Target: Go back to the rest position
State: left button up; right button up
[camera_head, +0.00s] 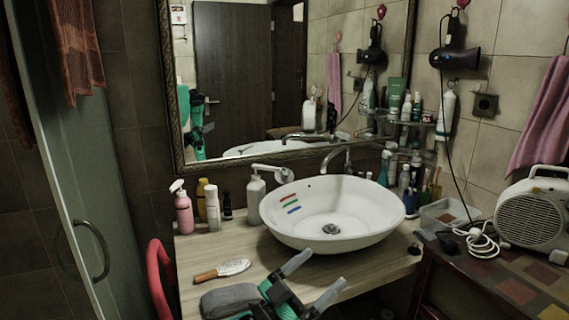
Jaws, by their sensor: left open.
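My left gripper (325,268) is at the bottom centre, in front of the basin. Its two grey fingers are spread apart with nothing between them. It appears over the front part of the wooden counter (255,250). My right gripper is not in view. The white vessel basin (375,230) stands on the counter, with red, green and blue strips on its inner left side. The gripper's fingers look apart from the basin.
A hairbrush (222,271) lies left of my gripper. A pink pump bottle (182,210) and other bottles stand behind it. A red curved bar (158,282) is at the left. A white radio-like appliance (530,216) and cable (480,240) are at the right.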

pick_arm(q)
jog(key=s+a+f+n+t+y, duration=0.3)
jog(key=a+f+n+y, duration=0.9)
jog(key=a+f+y, duration=0.6)
jog(key=s+a+f+m+g, duration=0.1)
jog(key=s+a+f+g, duration=0.3)
jog(key=s, duration=0.5)
jog(key=s+a+f+g+y, duration=0.1)
jog(key=s+a+f+g, duration=0.3)
jog(key=s, duration=0.5)
jog(key=s+a+f+m+g, duration=0.1)
jog(key=s+a+f+g, duration=0.3)
jog(key=s, duration=0.4)
notch_tip(320, 180, down, 27)
jog(key=d+p, duration=0.1)
jog(key=p, duration=0.3)
jog(key=s+a+f+g+p, duration=0.2)
jog(key=s+a+f+p, duration=0.1)
jog(key=s+f, duration=1.5)
jog(key=shift+s+a+m+y, duration=0.15)
jog(key=shift+s+m+y, duration=0.15)
jog(key=shift+s, duration=0.4)
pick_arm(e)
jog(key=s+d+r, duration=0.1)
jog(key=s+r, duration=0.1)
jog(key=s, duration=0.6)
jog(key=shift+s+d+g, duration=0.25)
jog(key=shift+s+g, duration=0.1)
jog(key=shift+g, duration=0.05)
